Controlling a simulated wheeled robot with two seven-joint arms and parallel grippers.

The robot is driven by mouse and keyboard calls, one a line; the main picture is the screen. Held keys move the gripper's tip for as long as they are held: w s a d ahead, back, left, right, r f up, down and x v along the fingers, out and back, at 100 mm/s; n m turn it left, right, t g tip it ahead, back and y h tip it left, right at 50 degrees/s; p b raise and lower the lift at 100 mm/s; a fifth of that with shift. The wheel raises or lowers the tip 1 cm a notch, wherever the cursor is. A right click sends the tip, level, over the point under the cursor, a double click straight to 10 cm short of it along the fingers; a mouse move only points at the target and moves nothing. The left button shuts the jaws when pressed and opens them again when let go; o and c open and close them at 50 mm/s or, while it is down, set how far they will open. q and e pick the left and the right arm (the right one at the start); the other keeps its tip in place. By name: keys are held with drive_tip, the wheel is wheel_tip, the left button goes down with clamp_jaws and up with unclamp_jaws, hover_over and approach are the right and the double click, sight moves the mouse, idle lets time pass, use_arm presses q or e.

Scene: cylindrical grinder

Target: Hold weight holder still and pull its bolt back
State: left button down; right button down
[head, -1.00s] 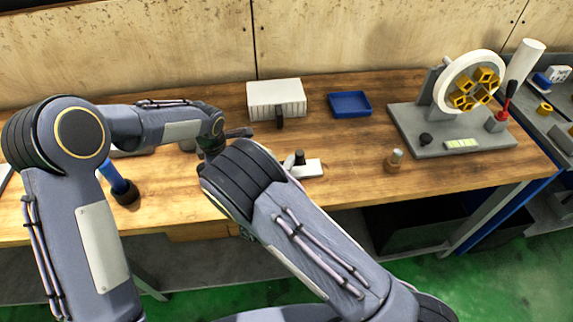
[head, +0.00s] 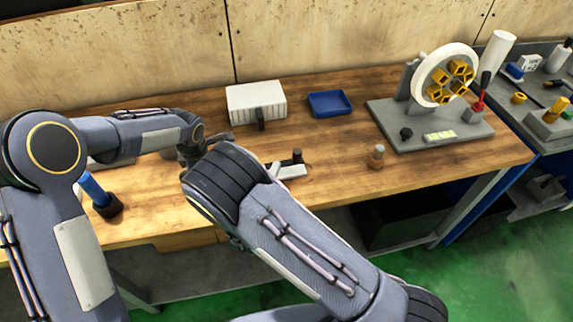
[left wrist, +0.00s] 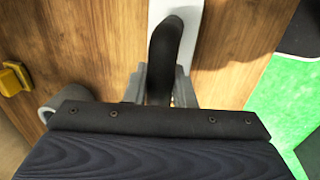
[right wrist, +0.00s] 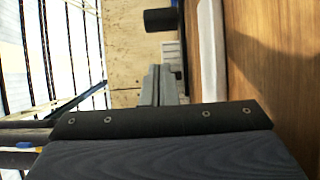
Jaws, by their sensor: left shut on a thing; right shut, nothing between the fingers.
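The weight holder (head: 290,172) looks like a white flat bar with a black upright knob, lying on the bench and partly hidden behind my right arm. The left wrist view shows its white plate (left wrist: 180,10) with a black curved part in front. My left gripper (left wrist: 163,85) is shut on that black part, one finger on each side. My right gripper (right wrist: 160,85) is shut and empty. The white bar (right wrist: 208,70) runs beside it, apart, and a black cylinder (right wrist: 160,20) shows beyond. I cannot tell which part is the bolt. In the head view the fingertips are mostly hidden.
A white box (head: 256,102) with a black handle and a blue tray (head: 330,104) stand at the back. A grey fixture (head: 440,135) with a white ring is at the right. A small peg (head: 376,157) stands on clear bench. A blue-handled tool (head: 95,190) is at left.

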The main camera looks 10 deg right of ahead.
drive_tip(key=v, duration=0.9)
drive_tip(key=shift+s, duration=0.25)
use_arm(q)
drive_tip(key=c, duration=1.1)
unclamp_jaws()
drive_tip(key=shift+c, duration=0.2)
wheel_tip(320, 180, up, 12)
drive_tip(key=s, duration=0.2)
drive_tip(key=shift+s, duration=0.2)
drive_tip(key=shift+f, duration=0.1)
use_arm(e)
drive_tip(key=shift+d, duration=0.1)
